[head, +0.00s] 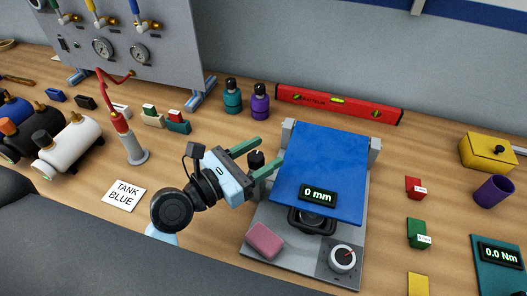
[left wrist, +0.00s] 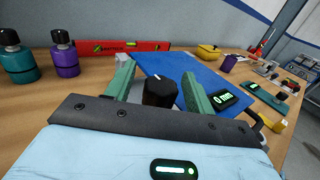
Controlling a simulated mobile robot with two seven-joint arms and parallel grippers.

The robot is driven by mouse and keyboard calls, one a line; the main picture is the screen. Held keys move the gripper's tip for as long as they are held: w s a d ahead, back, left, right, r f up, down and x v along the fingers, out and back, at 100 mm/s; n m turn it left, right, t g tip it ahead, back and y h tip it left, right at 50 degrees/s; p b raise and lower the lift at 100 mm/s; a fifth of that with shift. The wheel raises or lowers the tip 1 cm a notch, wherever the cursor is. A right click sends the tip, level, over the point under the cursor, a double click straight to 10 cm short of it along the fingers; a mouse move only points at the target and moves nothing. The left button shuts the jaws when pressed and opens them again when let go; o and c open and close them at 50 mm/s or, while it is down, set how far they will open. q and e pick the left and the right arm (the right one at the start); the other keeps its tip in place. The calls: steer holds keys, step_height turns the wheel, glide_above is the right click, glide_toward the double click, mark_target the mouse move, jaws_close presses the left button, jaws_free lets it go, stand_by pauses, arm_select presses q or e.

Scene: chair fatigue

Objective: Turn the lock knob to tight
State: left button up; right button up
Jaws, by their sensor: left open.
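The black lock knob (head: 256,158) stands at the left side of the fatigue rig, beside the blue seat plate (head: 320,165). In the left wrist view the knob (left wrist: 160,92) has a white mark on its top. My left gripper (head: 269,150) is open, with its green fingers on either side of the knob. In the left wrist view the left gripper (left wrist: 158,80) shows gaps between the knob and both fingers. The knob's lower part is partly hidden by the gripper. My right gripper is not in view.
Teal and purple bottles (head: 260,101) and a red level (head: 340,103) stand behind. A "TANK BLUE" card (head: 124,195) lies to the left.

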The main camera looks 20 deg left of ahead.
arm_select(q)
steer(key=shift+w+d, duration=0.35)
steer(key=shift+w, duration=0.1)
steer(key=c, duration=1)
